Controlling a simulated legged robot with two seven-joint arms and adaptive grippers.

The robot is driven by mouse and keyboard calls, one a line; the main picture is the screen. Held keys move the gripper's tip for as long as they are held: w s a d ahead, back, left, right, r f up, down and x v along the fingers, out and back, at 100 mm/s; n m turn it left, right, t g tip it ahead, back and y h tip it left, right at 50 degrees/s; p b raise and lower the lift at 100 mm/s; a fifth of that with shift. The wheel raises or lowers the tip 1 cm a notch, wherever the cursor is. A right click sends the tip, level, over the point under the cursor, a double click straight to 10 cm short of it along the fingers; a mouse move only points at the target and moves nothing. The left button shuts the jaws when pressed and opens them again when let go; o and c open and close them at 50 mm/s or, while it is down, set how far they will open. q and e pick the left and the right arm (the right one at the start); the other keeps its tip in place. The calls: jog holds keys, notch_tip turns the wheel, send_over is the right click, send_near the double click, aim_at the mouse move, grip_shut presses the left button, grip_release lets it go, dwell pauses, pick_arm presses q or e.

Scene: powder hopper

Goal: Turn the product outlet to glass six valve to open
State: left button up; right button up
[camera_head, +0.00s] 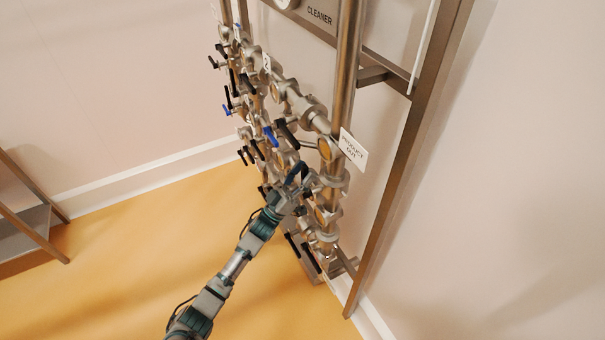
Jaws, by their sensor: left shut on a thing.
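A steel pipe manifold (313,112) stands against the wall, with several valves that have black or blue lever handles. A white tag reading "PRODUCT OUT" (352,149) hangs on its right side. My left gripper (299,184) is at the lower right part of the manifold, next to the valves below the tag. It is shut on a valve handle, which the gripper mostly hides. I cannot tell which outlet this valve serves or how far its lever is turned. My right gripper is not in view.
Black levers (286,134) and a blue lever (270,136) stick out just above the gripper. More black levers (310,257) are below it. A brown metal frame post (412,160) stands to the right. The yellow floor (150,260) at left is clear.

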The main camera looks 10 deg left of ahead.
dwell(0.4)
pick_arm(q)
jog(key=shift+f, duration=0.1)
jog(key=v, duration=1.2)
jog(key=shift+w+d, duration=0.1)
jog(key=shift+d, duration=0.05)
